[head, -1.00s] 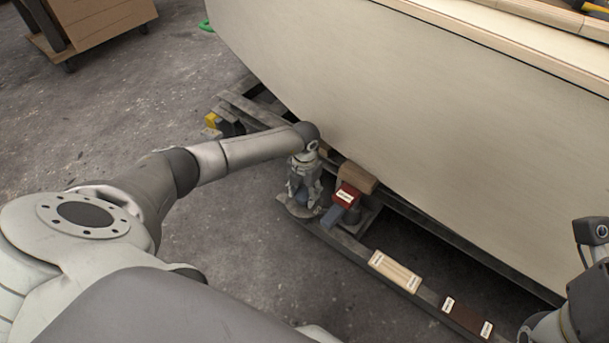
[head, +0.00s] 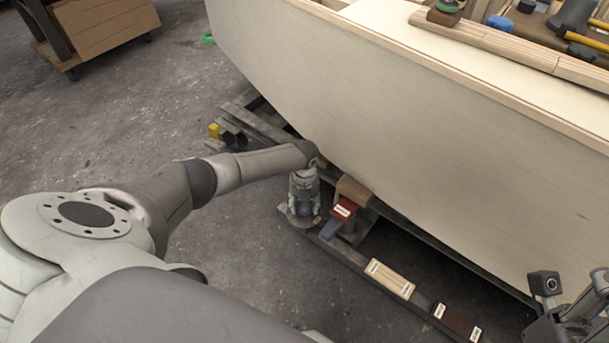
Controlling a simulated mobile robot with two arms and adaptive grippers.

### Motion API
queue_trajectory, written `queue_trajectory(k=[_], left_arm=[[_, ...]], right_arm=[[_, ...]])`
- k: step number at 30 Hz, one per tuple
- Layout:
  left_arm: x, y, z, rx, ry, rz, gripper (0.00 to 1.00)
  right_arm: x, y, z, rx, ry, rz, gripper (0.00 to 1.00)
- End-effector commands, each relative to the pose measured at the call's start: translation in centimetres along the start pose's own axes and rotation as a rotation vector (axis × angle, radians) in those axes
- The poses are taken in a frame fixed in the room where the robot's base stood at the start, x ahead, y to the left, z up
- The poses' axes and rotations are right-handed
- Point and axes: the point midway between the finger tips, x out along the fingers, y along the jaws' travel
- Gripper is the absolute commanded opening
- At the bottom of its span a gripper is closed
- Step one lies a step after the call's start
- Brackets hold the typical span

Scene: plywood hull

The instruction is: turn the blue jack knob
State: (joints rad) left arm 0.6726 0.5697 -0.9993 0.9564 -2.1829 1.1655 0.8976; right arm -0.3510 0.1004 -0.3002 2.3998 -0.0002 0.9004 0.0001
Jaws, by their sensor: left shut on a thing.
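My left gripper (head: 304,207) points down at the left end of the low beam by the hull. It is shut on a small bluish thing, which appears to be the blue jack knob; the fingers hide most of it. Just right of it is the jack, with a blue part (head: 330,229) and a red block (head: 343,209) with a white label. A brown wood block (head: 353,190) sits behind the red block, beneath the hull. My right gripper (head: 588,302) shows only in part at the lower right edge; its fingertips are not clear.
The pale plywood hull (head: 400,130) overhangs the jack closely. A light labelled block (head: 390,279) and a dark one (head: 457,322) lie along the beam. Concrete floor (head: 120,120) is open on the left.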

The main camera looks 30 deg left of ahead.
Motion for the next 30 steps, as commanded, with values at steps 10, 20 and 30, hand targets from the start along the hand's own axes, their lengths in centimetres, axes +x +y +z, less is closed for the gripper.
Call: queue_trajectory(k=[10,20,30], left_arm=[[0.02,0.06,0.04,-0.012,0.000,0.000,0.23],[0.01,0.03,0.03,-0.010,0.000,0.000,0.68],[-0.40,-0.01,0.05,-0.008,0.000,-0.001,0.68]], right_arm=[[0.05,-0.01,0.00,0.000,0.000,0.000,0.40],[0.06,-0.01,0.00,0.001,0.000,0.000,0.40],[0.14,0.05,-0.06,-0.001,0.004,0.001,0.40]])
